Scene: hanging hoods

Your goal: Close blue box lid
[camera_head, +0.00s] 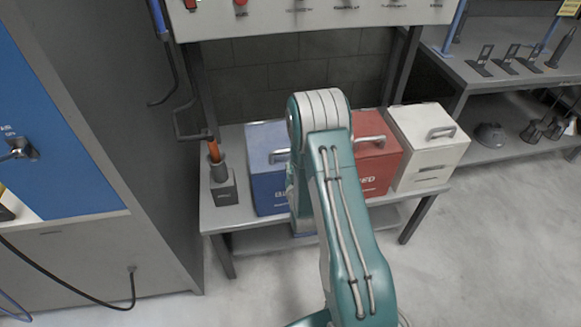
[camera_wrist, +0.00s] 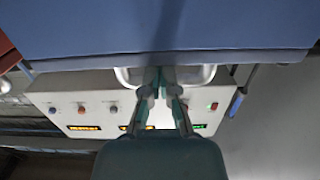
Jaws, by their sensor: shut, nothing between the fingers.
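The blue box (camera_head: 268,192) stands on the bench, left of the red box. Its lid (camera_head: 262,137) looks down or nearly down in the head view, with a grey handle (camera_head: 281,155) at its front. My arm hides the box's right side, and my gripper is hidden behind the arm there. In the wrist view a broad blue surface (camera_wrist: 90,35) fills the top, with a pale metal handle (camera_wrist: 200,76) at its edge. My gripper (camera_wrist: 161,76) is shut and empty, its fingertips overlapping the handle in the picture; whether they touch it I cannot tell.
The red box (camera_head: 378,165) and white box (camera_head: 426,150) stand to the right on the same bench. A holder with an orange-handled tool (camera_head: 222,183) stands to the left. A panel with knobs (camera_wrist: 75,105) hangs above. A grey cabinet (camera_head: 110,130) borders the left; open floor lies right.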

